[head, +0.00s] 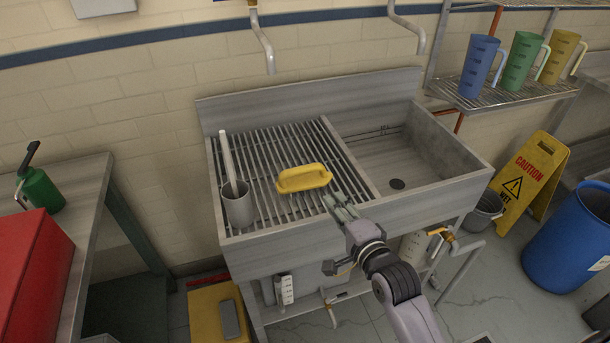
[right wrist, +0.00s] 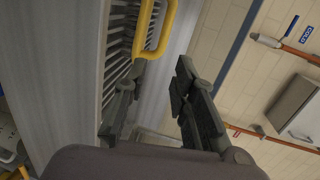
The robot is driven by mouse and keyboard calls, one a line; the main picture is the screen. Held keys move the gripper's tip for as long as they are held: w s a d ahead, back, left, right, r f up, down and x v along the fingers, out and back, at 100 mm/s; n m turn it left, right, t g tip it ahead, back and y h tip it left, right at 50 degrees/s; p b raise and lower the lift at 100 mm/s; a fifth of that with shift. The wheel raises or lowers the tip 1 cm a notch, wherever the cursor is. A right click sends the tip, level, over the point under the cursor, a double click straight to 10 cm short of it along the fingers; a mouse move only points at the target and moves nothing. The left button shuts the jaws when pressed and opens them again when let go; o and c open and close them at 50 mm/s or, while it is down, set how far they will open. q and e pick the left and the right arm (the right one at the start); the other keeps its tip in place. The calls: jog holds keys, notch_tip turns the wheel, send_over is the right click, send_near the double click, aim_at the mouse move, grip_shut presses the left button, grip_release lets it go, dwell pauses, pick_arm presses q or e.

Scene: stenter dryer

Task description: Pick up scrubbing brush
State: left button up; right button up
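The yellow scrubbing brush (head: 303,178) lies on the slatted drain rack of the metal sink, with its looped handle up; its bristles are hidden. My right gripper (head: 338,203) is just to its right and nearer the front, over the rack. In the right wrist view the yellow handle (right wrist: 166,32) shows just beyond the fingertips. The right gripper's fingers (right wrist: 160,72) are apart there, with nothing between them. Contact with the brush cannot be told. My left gripper is not in view.
A grey cup (head: 238,208) holding a pale stick stands at the rack's left front. The sink basin (head: 410,160) lies to the right, behind a raised rim. A red box (head: 35,270) and green bottle (head: 40,190) are on the left table. A yellow caution sign (head: 530,175) stands right.

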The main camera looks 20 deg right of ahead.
jog(key=p, duration=0.2)
send_near(307, 172)
jog(key=w, duration=0.5)
jog(key=shift+w+a+f, duration=0.15)
jog(key=shift+w+f, duration=0.05)
jog(key=shift+f, duration=0.1)
jog(key=shift+w+a+f+p, duration=0.15)
jog(key=shift+w+f, duration=0.1)
jog(key=shift+w, duration=0.7)
jog(key=shift+w+a+f+p, duration=0.2)
jog(key=shift+w, duration=0.75)
jog(key=shift+w+a+f+p, duration=0.15)
jog(key=shift+w+f, duration=0.1)
jog(key=shift+w, duration=0.7)
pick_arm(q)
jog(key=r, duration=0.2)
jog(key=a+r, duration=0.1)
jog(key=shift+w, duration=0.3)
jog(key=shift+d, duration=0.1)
pick_arm(e)
grip_shut()
